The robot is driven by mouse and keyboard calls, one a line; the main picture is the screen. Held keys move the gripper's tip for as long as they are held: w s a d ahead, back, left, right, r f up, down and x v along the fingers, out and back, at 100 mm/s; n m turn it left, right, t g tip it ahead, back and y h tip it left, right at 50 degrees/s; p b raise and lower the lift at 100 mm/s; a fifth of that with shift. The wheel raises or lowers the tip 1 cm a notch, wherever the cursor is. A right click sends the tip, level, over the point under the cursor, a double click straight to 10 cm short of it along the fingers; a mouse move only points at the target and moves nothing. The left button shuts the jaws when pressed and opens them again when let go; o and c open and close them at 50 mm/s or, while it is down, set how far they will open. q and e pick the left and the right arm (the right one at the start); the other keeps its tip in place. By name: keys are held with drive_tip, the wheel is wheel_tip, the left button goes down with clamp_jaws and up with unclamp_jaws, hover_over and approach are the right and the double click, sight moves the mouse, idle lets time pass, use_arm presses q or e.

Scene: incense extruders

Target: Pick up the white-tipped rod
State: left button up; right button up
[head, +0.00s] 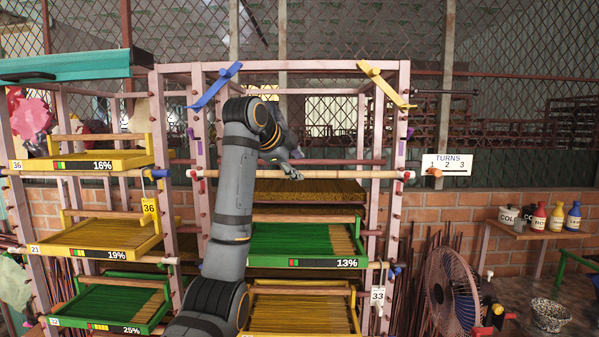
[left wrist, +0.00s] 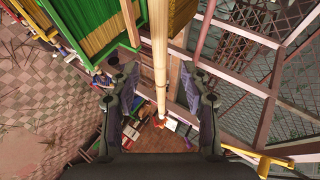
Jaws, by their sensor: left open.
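A pale horizontal rod (head: 345,174) spans the front of the right rack, above the green tray. My left gripper (head: 291,171) is at the rod's middle in the head view. In the left wrist view the rod (left wrist: 159,40) runs lengthwise between the two fingers of my left gripper (left wrist: 159,72), which are open and apart from it on both sides. Whether the rod lies at fingertip depth is unclear. My right gripper is not in view.
The rack's pink posts (head: 401,135) stand on both sides of my arm. Below the rod are a green tray (head: 300,240) marked 13% and a yellow tray (head: 300,312). A second rack with trays stands left. A fan (head: 452,290) and a bottle table (head: 540,227) are right.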

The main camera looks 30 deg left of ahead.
sight(305, 173)
use_arm(q)
drive_tip(key=p+x, duration=0.3)
drive_tip(key=x, duration=0.1)
drive_tip(key=shift+w+f+p, duration=0.1)
drive_tip(key=shift+w+p, duration=0.1)
drive_tip(key=shift+p, duration=0.1)
drive_tip(key=shift+w+a+f, duration=0.1)
drive_tip(key=shift+w+f, duration=0.15)
drive_tip(key=shift+w, duration=0.05)
drive_tip(key=shift+s+r, duration=0.1)
drive_tip(key=shift+s, duration=0.15)
drive_tip(key=c, duration=0.5)
clamp_jaws()
